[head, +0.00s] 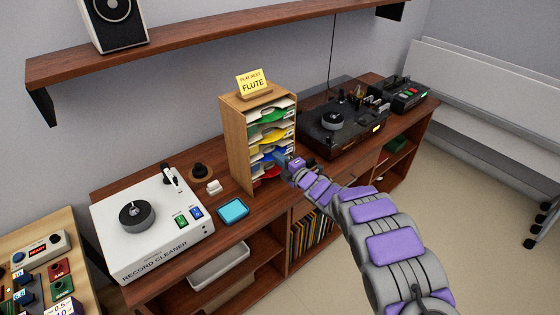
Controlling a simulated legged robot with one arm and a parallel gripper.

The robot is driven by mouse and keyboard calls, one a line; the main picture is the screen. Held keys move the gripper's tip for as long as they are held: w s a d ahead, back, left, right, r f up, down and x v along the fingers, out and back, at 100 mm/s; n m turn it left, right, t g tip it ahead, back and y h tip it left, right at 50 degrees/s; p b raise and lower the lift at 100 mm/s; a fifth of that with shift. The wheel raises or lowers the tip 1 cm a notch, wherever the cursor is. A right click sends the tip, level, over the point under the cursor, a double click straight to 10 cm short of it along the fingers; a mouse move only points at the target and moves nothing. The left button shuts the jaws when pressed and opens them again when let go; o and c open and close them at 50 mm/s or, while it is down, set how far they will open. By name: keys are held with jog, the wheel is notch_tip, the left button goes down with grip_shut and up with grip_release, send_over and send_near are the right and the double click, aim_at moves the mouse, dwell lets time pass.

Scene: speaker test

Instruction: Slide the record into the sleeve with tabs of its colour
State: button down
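A wooden rack (238,146) stands on the sideboard and holds a stack of white sleeves. Coloured tabs show at its open front: green (270,115) at the top, yellow (273,135) below it, then blue (262,155), and red (270,173) at the bottom. My gripper (283,159) is at the front of the rack, level with the blue tab and right of it. Its fingers are small and partly merge with the blue there, so I cannot tell if they are open or shut. I cannot make out a record in or near them.
A white record cleaner (155,243) stands left of the rack, with a blue pad (233,209) between them. A dark turntable (345,130) and a black device (405,93) stand to the right. A shelf (200,47) runs above.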

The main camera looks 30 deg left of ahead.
dwell(0.4)
jog(key=c, duration=1.3)
grip_release()
jog(key=shift+c, duration=0.7)
jog(key=b+v, duration=0.2)
jog(key=v, duration=0.5)
